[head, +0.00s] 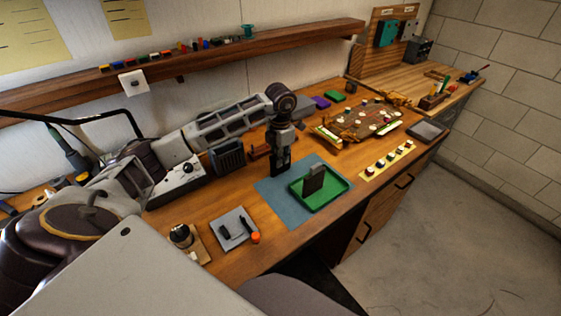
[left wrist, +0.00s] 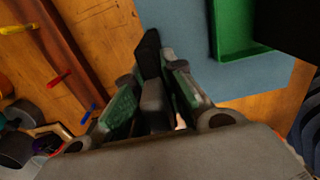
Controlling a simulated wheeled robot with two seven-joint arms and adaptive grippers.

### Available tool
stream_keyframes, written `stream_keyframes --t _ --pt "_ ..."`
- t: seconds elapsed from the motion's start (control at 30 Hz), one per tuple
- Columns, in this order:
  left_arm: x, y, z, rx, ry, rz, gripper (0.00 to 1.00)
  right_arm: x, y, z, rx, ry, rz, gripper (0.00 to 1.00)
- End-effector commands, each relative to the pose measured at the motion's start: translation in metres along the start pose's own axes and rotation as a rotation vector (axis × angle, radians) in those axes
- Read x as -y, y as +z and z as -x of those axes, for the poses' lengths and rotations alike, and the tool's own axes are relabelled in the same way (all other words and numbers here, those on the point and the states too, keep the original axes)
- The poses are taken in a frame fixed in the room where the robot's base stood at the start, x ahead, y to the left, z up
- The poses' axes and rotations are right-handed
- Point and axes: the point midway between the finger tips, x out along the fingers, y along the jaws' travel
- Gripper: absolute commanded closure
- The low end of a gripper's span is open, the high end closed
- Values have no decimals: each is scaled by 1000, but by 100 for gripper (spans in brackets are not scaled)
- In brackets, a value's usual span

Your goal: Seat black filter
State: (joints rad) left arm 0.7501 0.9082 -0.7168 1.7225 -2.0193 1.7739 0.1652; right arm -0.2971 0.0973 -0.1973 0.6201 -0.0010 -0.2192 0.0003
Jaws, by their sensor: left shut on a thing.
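My left gripper (head: 282,150) points down over the blue mat (head: 268,190), left of the green tray. It is shut on a thin black piece, which I take to be the black filter (head: 281,167). In the left wrist view the black filter (left wrist: 149,48) sticks out past the fingertips (left wrist: 155,80). The green tray (head: 337,192) lies on the mat, and a dark grey upright block (head: 314,180) stands in it. The tray's edge also shows in the left wrist view (left wrist: 222,35). Whether the filter touches the mat is unclear. My right gripper is not in view.
A small grey tray (head: 234,229) with black pieces and an orange cap (head: 255,238) are at the front left. A yellow strip (head: 387,162) with small round parts lies right of the mat. A dark grey box (head: 227,158) stands behind. The bench front (head: 330,215) is close.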

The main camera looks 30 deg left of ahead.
Motion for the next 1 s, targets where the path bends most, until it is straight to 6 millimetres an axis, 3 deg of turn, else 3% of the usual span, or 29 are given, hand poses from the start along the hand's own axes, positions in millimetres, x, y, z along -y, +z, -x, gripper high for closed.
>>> stream_keyframes --t 0.27,0.47,1.0 --pt "0 0 3 1 1 0 100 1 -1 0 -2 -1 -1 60" --pt "-1 1 16 2 1 0 100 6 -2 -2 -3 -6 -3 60" --pt "0 1 84 3 1 0 100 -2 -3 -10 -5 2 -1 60"
